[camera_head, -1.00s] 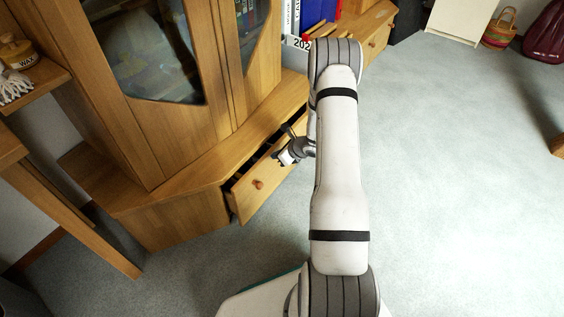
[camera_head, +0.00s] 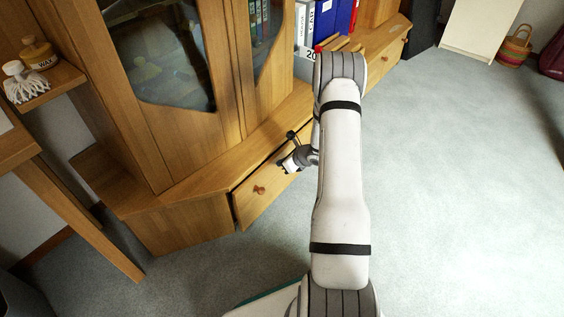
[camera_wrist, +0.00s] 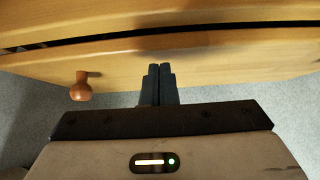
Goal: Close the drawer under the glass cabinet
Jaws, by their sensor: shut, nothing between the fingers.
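The drawer (camera_head: 266,188) under the glass cabinet (camera_head: 165,75) is slightly open, with a narrow dark gap along its top edge. It has a round wooden knob (camera_head: 259,190) left of my gripper. My gripper (camera_head: 284,168) is at the right part of the drawer front. In the wrist view my gripper (camera_wrist: 158,70) is shut and empty, with its fingertips at the drawer front (camera_wrist: 215,66), seemingly touching it. The knob (camera_wrist: 80,88) shows to the left there, and a thin dark gap (camera_wrist: 60,43) runs above the front. My arm hides the cabinet's right part.
A wooden shelf (camera_head: 50,88) with a wax jar (camera_head: 38,55) and a white mop-like brush (camera_head: 22,82) is at the left. Binders (camera_head: 325,20) stand behind my arm. The carpet (camera_head: 450,180) on the right is clear.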

